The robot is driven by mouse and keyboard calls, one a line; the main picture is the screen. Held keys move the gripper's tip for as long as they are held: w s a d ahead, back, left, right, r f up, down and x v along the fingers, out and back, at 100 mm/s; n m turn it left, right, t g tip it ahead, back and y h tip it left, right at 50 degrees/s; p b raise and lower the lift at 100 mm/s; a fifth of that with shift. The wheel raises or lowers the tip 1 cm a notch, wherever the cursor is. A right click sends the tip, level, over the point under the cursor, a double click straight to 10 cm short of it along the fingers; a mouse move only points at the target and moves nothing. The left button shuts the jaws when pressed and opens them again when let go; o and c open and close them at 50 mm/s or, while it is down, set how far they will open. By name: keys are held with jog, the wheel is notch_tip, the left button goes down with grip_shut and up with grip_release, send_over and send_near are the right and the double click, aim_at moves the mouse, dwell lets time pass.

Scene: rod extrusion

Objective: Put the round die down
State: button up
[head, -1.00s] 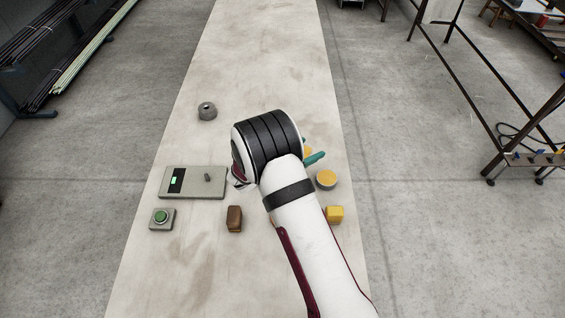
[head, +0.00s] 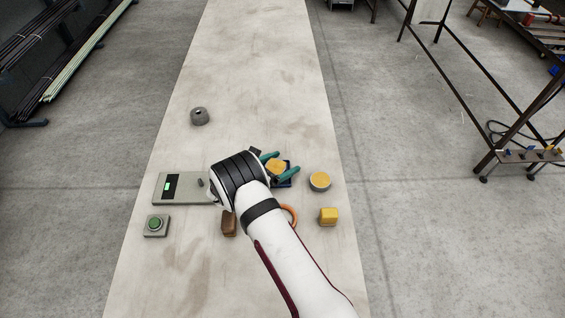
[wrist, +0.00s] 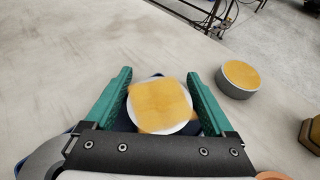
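A pale round piece with a blurred, squarish yellow top (wrist: 162,103), which I take for the round die, is between the two teal fingers of my gripper (wrist: 160,88). I cannot tell whether the piece touches what is below. My wrist hides part of this spot.
A grey round block with a yellow top (head: 320,181) stands just right of my gripper, with a yellow block (head: 328,216) nearer. A flat grey device (head: 170,188), green button (head: 155,224), brown block (head: 229,224) and orange ring (head: 290,214) lie around. A grey cylinder (head: 200,116) stands farther back.

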jog(key=shift+o, duration=0.6)
jog(key=shift+s+f, duration=0.1)
jog(key=shift+s+r, duration=0.1)
jog(key=shift+r, duration=0.15)
jog(key=v, duration=1.1)
jog(key=shift+s+a+r, duration=0.2)
jog(key=shift+a+r, duration=0.05)
jog(key=s+d+r+m+g+y, duration=0.1)
jog(key=s+d+r+m+g, duration=0.8)
jog(key=s+d+r+m, duration=0.6)
jog(key=s+a+r+m+y, duration=0.1)
jog(key=s+m+y, duration=0.4)
jog(key=s+m, duration=0.3)
jog(key=s+a+r+m+y, duration=0.1)
jog(key=s+m+y, duration=0.4)
jog(key=s+m, duration=0.4)
jog(key=shift+s+a+m+g, duration=0.3)
jog(key=shift+s+a+g, duration=0.05)
jog(key=shift+s+g, duration=0.05)
jog(key=shift+r, duration=0.1)
